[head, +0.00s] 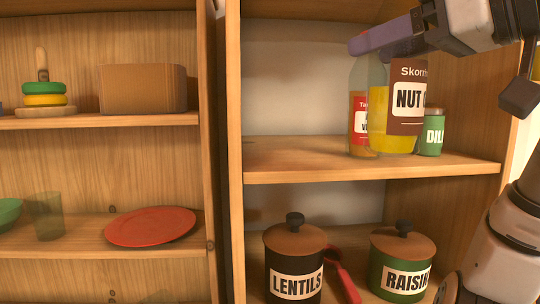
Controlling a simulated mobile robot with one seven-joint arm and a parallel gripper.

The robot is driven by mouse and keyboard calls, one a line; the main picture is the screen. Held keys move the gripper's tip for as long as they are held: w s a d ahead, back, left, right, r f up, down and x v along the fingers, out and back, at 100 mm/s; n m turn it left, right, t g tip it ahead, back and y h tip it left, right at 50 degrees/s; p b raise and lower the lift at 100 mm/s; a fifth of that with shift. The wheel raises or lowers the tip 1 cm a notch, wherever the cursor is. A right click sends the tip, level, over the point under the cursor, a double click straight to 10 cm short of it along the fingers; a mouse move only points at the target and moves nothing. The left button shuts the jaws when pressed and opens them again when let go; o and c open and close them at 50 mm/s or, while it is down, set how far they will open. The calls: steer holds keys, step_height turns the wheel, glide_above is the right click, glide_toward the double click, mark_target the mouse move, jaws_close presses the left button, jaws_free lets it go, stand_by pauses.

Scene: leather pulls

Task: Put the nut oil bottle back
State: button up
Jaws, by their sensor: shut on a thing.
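The nut oil bottle (408,98) shows in the head view at the upper right, with yellow oil and a brown label. My gripper (385,37) reaches in from the upper right and is shut on the top of this bottle. The bottle is upright, in front of the right cabinet's middle shelf (300,163). Its base overlaps the shelf in the picture, and I cannot tell whether it touches. The bottle's neck is hidden by the gripper.
A clear bottle with a red label (359,118) stands just left of the nut oil bottle, and a green dill jar (433,135) to its right. The middle shelf's left part is free. Lentils (294,262) and raisin (400,265) canisters stand below, with a red utensil (343,275) between them.

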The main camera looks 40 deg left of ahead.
steer(key=p+x, duration=0.5)
steer(key=x, duration=1.3)
steer(key=shift+a+p, duration=0.35)
steer(key=shift+a, duration=0.05)
steer(key=shift+w+r, duration=0.1)
steer(key=o, duration=1.5)
steer(key=b+v, duration=0.3)
steer(key=v, duration=0.9)
